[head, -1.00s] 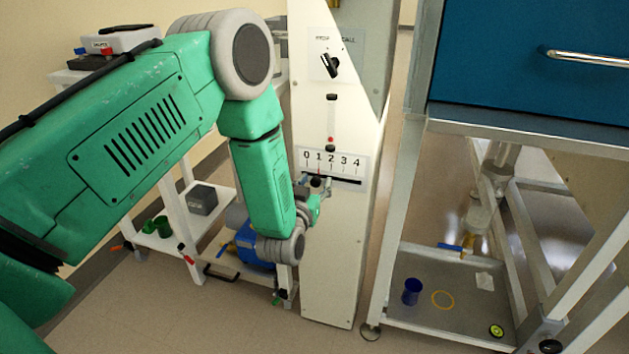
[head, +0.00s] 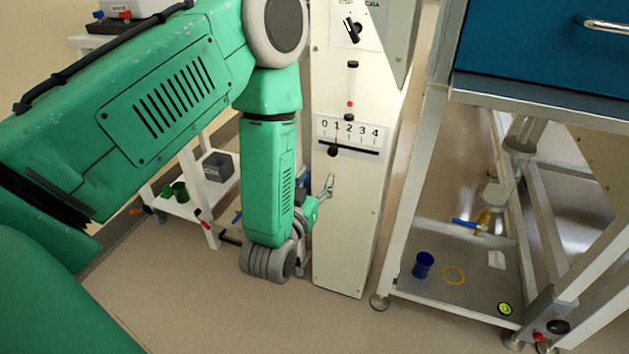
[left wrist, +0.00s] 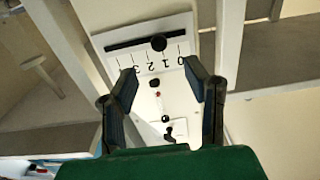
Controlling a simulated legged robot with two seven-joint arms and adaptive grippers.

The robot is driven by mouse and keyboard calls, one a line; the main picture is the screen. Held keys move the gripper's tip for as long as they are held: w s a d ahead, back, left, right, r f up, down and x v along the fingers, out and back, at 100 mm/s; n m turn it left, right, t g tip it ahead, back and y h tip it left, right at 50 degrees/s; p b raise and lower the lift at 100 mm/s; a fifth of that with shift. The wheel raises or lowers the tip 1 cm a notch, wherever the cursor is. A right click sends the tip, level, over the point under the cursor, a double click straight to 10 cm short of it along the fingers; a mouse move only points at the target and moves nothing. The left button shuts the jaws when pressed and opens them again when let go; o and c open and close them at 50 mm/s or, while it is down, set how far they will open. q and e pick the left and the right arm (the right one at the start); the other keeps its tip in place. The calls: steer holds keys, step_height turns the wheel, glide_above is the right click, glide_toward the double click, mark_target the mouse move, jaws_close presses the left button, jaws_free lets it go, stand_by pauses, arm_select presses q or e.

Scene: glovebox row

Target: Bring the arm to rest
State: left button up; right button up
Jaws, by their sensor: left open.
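My left arm comes in from the left in the head view, bent down at its green forearm. My left gripper (head: 326,188) is open and empty in front of the white panel post (head: 345,215), below the scale. In the left wrist view my left gripper (left wrist: 165,95) has its two dark fingers spread, with the panel seen upside down between and beyond them. The scale plate (head: 351,134) is numbered 0 to 4. Its black slider knob (head: 332,151) stands near 1, apart from the fingers. The knob also shows in the left wrist view (left wrist: 158,43). My right gripper is out of view.
A white shelf cart (head: 205,190) with green cups and a grey box stands behind my arm. At right, a metal frame stands under a blue cabinet (head: 530,50). Its lower tray (head: 440,290) holds a blue cup (head: 423,265). The floor in front is bare.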

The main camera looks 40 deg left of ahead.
arm_select(q)
steer(key=shift+s, duration=0.35)
steer(key=shift+d, duration=0.1)
steer(key=s+d+f+m+g+h+p, duration=0.1)
steer(key=s+f+g+p, duration=0.2)
steer(key=s, duration=0.6)
steer(key=s+d+f+m+g+h+p, duration=0.1)
steer(key=s+f+g+h+p, duration=0.1)
steer(key=s+g, duration=0.6)
steer(key=s+d+f+m+g+h+p, duration=0.1)
steer(key=s+f+g+p, duration=0.4)
steer(key=s, duration=0.6)
steer(key=shift+s+d+f+g, duration=0.35)
steer(key=shift+s+f+g, duration=0.05)
steer(key=shift+w, duration=0.1)
stand_by(0.7)
